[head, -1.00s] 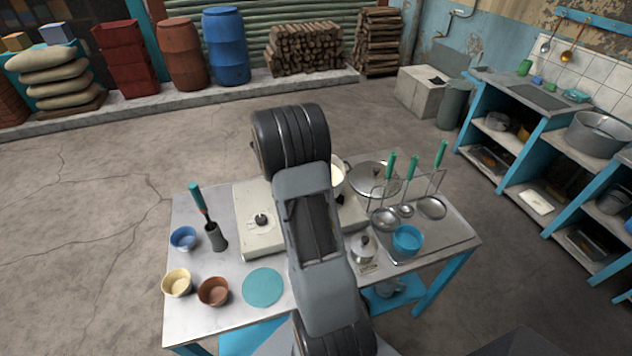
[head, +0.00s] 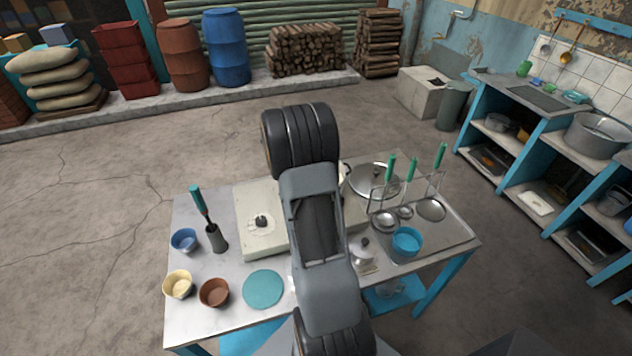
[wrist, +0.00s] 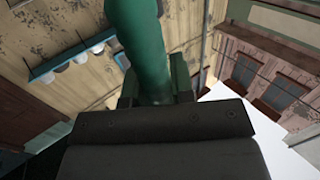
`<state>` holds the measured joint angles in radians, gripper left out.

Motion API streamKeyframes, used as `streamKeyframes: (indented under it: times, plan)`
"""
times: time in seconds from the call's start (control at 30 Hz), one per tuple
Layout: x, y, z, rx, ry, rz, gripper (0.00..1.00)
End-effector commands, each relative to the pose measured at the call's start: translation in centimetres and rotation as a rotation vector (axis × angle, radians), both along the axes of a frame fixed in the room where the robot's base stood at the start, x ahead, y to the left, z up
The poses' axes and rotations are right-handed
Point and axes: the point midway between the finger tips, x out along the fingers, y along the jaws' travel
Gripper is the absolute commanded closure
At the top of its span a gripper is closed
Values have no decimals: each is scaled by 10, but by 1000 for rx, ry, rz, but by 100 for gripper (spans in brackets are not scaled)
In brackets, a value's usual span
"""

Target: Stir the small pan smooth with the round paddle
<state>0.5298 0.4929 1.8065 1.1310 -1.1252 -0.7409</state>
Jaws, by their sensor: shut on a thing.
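My gripper (wrist: 157,88) is shut on a green handle (wrist: 148,42) in the wrist view. The handle slants up out of the top of that view, and the tool's working end is out of sight, so I cannot tell its shape. In the head view my arm hides the gripper and the held tool. The small pan is almost wholly hidden behind my arm on the stove (head: 256,243), so I cannot see its contents or whether the tool touches them.
A lidded pot (head: 374,180) and a rack of green-handled ladles (head: 431,210) stand to the right. A small metal pot (head: 362,254) and blue bowl (head: 407,242) are nearer. A tool holder (head: 216,240), several small bowls and a teal disc (head: 263,290) lie left.

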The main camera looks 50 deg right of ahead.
Motion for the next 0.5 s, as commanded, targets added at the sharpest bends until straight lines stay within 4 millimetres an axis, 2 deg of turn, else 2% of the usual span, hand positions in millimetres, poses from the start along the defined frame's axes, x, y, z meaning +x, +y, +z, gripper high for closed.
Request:
streamKeyframes:
  times: [0.03, 0.5]
  plan:
    - [0, 0, 10, -2, -2, 0, 100]
    - [0, 0, 46, -2, -3, 0, 100]
